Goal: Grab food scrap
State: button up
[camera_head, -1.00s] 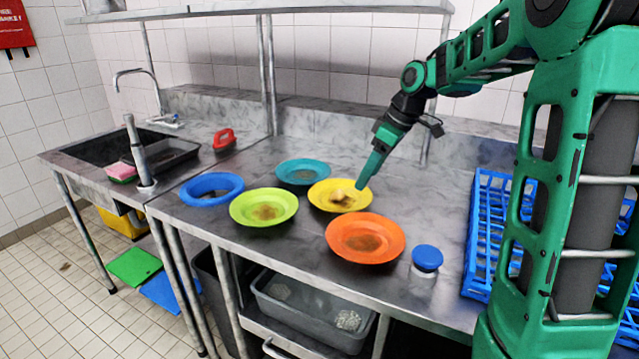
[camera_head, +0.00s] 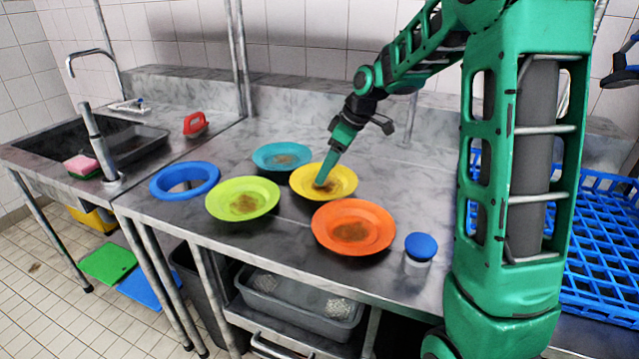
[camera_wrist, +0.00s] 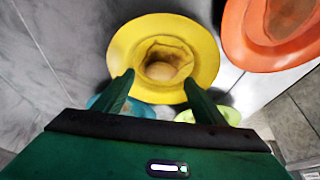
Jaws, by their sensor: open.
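The yellow plate (camera_head: 343,174) stands on the steel counter with a brown smear in its middle. In the wrist view a tan lump of food scrap (camera_wrist: 161,70) lies in the middle of the yellow plate (camera_wrist: 207,50). My gripper (camera_head: 320,184) points down over the plate's middle in the head view and hides the scrap there. In the wrist view my gripper (camera_wrist: 158,82) is open, one finger to each side of the scrap. I cannot tell whether the fingers touch it.
An orange plate (camera_head: 385,229), a green plate (camera_head: 218,203) and a teal plate (camera_head: 266,153) stand close around, each with brown residue. A blue ring (camera_head: 160,189) surrounds a counter hole at left. A blue-lidded container (camera_head: 421,246) and a blue rack (camera_head: 600,228) are at right.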

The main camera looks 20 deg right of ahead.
jog(key=shift+x, duration=1.6)
jog(key=shift+d, duration=0.1)
jog(key=c, duration=1.1)
jog(key=shift+r, duration=0.1)
